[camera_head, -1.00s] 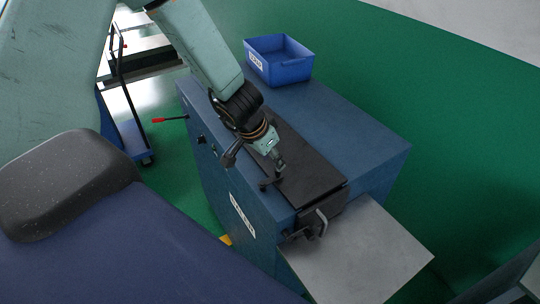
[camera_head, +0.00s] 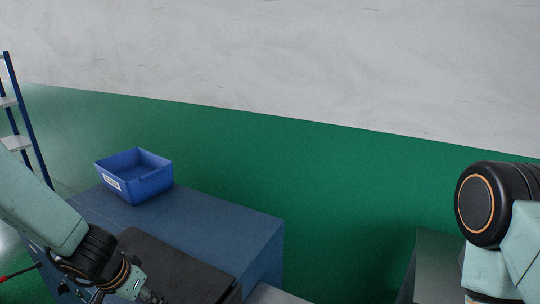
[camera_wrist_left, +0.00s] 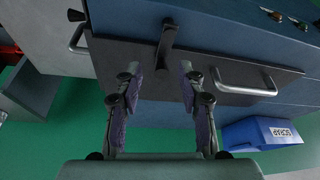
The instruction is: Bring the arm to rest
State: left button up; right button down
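My left arm (camera_head: 40,215) comes in from the left in the head view, its wrist beside the dark lid (camera_head: 180,268) on the blue cabinet. Its fingers are mostly cut off by the bottom edge there. In the left wrist view my left gripper (camera_wrist_left: 160,84) has its two fingers well apart with nothing held between them. A black lever handle (camera_wrist_left: 167,42) shows just beyond the fingertips, apart from them as far as I can tell. My right arm (camera_head: 490,215) is at the right edge of the head view; its gripper is out of view.
A blue bin (camera_head: 128,189) stands on the back of the blue cabinet (camera_head: 235,229); its label reads SCRAP in the left wrist view (camera_wrist_left: 246,137). A grey-and-green wall (camera_head: 330,170) stands behind. A blue-framed rack (camera_head: 22,115) is at left.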

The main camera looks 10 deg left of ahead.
pick_arm(q)
jog(key=s+d+f+n+g, duration=0.1)
jog(key=s+d+f, duration=0.3)
jog(key=s, duration=0.5)
jog(key=s+d+f+g, duration=0.2)
jog(key=s+f, duration=0.3)
jog(key=s, duration=0.5)
jog(key=s+d+f+n+g, duration=0.1)
jog(key=s+d+f, duration=0.3)
jog(key=s, duration=0.5)
notch_tip(320, 180, down, 20)
jog(key=b, duration=2)
jog(key=shift+w+a+f, duration=0.25)
jog(key=shift+a, duration=0.15)
jog(key=shift+s+a+r, duration=0.1)
